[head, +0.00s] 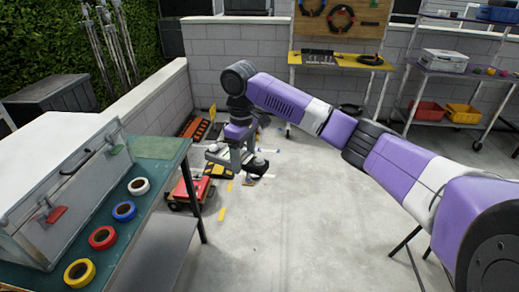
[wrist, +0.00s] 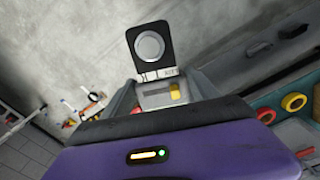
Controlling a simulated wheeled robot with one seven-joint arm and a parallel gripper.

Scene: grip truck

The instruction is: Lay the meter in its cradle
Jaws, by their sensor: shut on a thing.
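My gripper (head: 236,158) hangs above the floor, just past the far end of the green-topped table, with its fingers pointing down. In the wrist view, the meter (wrist: 149,45) shows as a black body with a round grey disc and a pale lettered strip at its lower edge. It sits at the fingertips of my gripper (wrist: 165,88), which is shut on it. In the head view the meter is small and partly hidden by the fingers. I cannot make out the cradle for certain in either view.
The green-topped table (head: 117,243) at left bears a large grey case (head: 60,165), several tape rolls and a flat green mat (head: 158,147). Open concrete floor (head: 290,220) lies to the right.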

